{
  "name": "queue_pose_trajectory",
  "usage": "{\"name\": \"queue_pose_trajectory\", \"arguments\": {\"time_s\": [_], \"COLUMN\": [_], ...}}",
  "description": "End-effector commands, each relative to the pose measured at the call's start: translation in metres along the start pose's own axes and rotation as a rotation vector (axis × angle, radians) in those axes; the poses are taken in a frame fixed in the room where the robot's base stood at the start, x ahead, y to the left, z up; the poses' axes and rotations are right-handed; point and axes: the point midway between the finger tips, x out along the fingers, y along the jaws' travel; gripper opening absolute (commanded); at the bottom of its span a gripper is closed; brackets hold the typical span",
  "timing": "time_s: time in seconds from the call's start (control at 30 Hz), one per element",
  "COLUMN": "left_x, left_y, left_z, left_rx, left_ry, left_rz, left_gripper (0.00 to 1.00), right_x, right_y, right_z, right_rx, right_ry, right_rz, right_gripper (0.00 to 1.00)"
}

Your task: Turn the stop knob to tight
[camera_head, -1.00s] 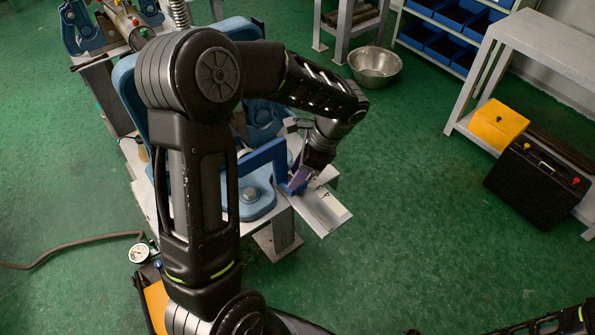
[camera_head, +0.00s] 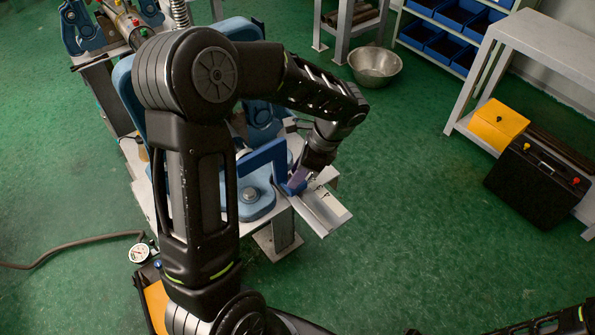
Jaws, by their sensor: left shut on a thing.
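My left arm reaches over the pale blue pipe vise (camera_head: 256,198) on its bench. My left gripper (camera_head: 301,182) points down at the near right corner of the vise, beside a dark blue bracket (camera_head: 264,157). It is shut on a small purple part, which seems to be the stop knob (camera_head: 294,180). The fingers and wrist hide most of the knob, and no tight mark can be read. A grey metal rail (camera_head: 326,212) with dark marks on it runs out from under the gripper. Only part of my right arm shows at the bottom right; its gripper is out of view.
A second blue vise (camera_head: 83,27) holding a pipe stands at the back left. A metal bowl (camera_head: 375,67), a grey bench (camera_head: 540,40), a yellow box (camera_head: 498,124) and a black case (camera_head: 537,184) stand to the right. The green floor right of the rail is clear.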

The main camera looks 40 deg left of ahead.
Motion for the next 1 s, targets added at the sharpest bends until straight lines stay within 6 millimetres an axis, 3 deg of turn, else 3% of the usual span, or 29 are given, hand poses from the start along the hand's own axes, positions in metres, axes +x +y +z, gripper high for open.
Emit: {"name": "queue_pose_trajectory", "arguments": {"time_s": [1.0], "left_x": [0.0], "left_y": [0.006], "left_z": [0.003], "left_rx": [0.715], "left_ry": [0.0], "left_rz": [-0.298], "left_gripper": [0.0], "right_x": [-0.016], "right_y": [-0.006], "right_z": [0.0], "right_rx": [0.0], "right_ry": [-0.001], "right_rz": [0.0], "right_gripper": [0.31]}}
